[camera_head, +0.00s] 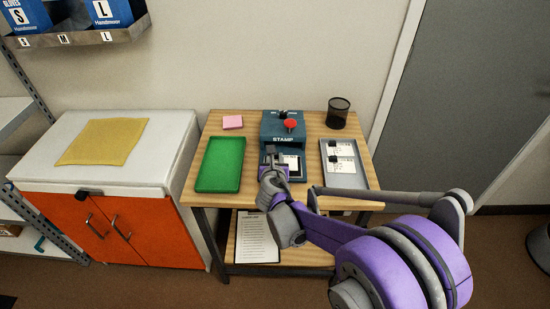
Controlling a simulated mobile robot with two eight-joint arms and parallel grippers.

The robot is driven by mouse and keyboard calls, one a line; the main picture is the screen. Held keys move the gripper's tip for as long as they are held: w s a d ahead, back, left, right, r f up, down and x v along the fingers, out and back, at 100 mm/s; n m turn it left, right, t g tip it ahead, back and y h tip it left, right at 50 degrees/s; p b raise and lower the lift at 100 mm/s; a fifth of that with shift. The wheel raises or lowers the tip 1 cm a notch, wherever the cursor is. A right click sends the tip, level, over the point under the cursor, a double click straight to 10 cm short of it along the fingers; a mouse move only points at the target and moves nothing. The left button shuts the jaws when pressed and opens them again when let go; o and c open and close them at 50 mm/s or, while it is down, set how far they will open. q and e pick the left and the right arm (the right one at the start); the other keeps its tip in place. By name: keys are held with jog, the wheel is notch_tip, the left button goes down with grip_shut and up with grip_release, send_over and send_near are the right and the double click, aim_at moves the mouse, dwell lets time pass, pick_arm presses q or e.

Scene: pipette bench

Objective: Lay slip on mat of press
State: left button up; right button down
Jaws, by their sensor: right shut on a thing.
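The blue stamp press (283,128), marked STAMP with a red knob on top, stands at the middle back of the wooden table. A white slip (291,162) with dark print shows at the front of the press, over its mat area. My right gripper (270,159) is at the slip's left side, shut on it. The gripper hides part of the slip and most of the mat, so I cannot tell whether the slip touches the mat. My left gripper is not in view.
A grey tray (357,179) with white slips bearing black blocks lies right of the press. A green tray (221,165) lies left. A pink pad (232,122) and a black mesh cup (338,113) stand behind. A clipboard (256,238) lies on the lower shelf.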

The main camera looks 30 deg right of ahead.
jog(key=shift+f+b, duration=0.3)
jog(key=shift+f, duration=0.15)
jog(key=shift+s, duration=0.1)
jog(key=c, duration=0.7)
grip_release()
jog(key=shift+a, duration=0.1)
